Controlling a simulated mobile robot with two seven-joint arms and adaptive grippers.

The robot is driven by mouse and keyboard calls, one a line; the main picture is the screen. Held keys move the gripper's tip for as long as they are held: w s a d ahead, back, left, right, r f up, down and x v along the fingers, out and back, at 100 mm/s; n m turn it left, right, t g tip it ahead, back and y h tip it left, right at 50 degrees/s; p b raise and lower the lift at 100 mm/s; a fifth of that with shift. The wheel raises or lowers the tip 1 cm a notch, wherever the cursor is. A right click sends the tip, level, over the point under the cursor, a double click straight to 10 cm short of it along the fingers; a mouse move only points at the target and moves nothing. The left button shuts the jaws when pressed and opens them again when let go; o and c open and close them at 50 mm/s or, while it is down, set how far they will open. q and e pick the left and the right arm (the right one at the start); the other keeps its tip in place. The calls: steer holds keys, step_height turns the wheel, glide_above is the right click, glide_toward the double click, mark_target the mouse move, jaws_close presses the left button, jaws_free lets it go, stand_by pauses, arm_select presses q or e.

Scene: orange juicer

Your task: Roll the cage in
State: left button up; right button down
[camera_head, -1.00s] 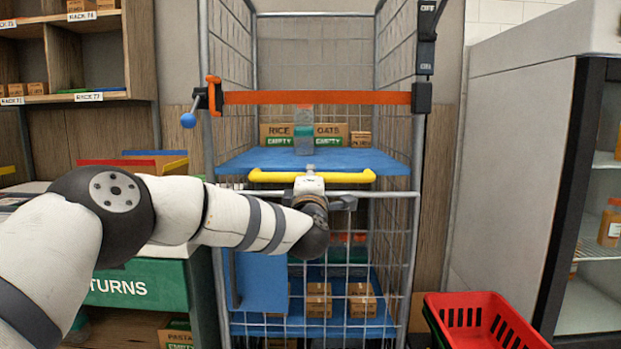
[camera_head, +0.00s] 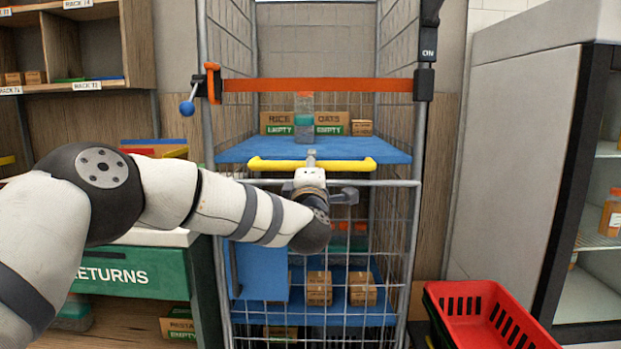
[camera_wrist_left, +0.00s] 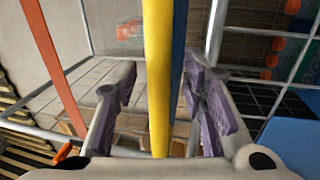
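The roll cage (camera_head: 416,230) is a tall grey wire-mesh trolley standing upright in the middle of the head view. A yellow handle bar (camera_head: 345,166) runs across its front at the edge of a blue shelf (camera_head: 235,153). My left gripper (camera_head: 311,160) is at the middle of this bar. In the left wrist view the yellow bar (camera_wrist_left: 158,60) passes between the two purple-padded fingers (camera_wrist_left: 160,95), with a visible gap beside it, so the fingers look open around it. My right gripper is out of view.
An orange strap (camera_head: 320,85) crosses the cage above the handle. Boxes and a bottle (camera_head: 304,120) stand on its shelf. A red basket (camera_head: 490,315) stands at lower right, before a fridge (camera_head: 520,150). The green returns counter (camera_head: 130,275) is close on the left.

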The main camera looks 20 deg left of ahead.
arm_select(q)
steer(key=v, duration=1)
steer(key=shift+s, duration=0.2)
